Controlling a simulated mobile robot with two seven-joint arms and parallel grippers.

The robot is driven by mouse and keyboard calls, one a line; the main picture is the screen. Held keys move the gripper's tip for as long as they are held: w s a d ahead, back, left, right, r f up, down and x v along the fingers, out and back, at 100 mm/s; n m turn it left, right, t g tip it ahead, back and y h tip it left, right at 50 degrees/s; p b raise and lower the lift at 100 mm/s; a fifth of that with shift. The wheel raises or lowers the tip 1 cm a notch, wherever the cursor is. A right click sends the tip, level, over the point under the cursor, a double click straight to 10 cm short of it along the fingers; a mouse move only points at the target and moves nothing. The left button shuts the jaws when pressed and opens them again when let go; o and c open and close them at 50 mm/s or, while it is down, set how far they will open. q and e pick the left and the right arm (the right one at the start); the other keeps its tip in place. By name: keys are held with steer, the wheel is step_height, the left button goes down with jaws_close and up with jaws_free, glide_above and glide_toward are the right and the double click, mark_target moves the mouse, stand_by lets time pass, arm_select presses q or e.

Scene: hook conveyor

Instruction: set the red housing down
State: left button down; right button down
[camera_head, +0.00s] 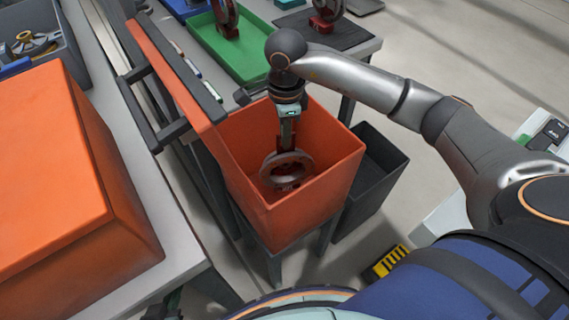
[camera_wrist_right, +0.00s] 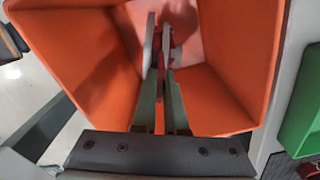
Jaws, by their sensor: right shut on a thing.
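The red housing (camera_head: 289,185) carries a grey ring-shaped wheel (camera_head: 268,172) and is inside the orange bin (camera_head: 333,176), low between its walls. My right gripper (camera_head: 286,146) reaches down into the bin from above and is shut on the housing. In the right wrist view a strip of red housing (camera_wrist_right: 160,90) shows between the two fingers (camera_wrist_right: 161,108), with the grey wheel (camera_wrist_right: 149,46) seen edge-on beyond. The fingers hide part of the housing. I cannot tell whether the housing touches the bin floor. My left gripper is not in view.
A green tray (camera_head: 262,72) with another red housing (camera_head: 227,20) stands on the table behind. A dark mat (camera_head: 345,35) holds a further one. A dark grey bin (camera_head: 384,158) stands right of the orange bin. A large orange box (camera_head: 60,165) fills the left.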

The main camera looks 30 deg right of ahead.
mark_target(285, 153)
steer(key=shift+f+b, duration=0.3)
steer(key=shift+f, duration=4.05)
steer(key=shift+f, duration=0.1)
steer(key=c, duration=1)
jaws_free()
steer(key=shift+o, duration=0.2)
step_height(285, 153, up, 12)
steer(key=shift+p, duration=0.35)
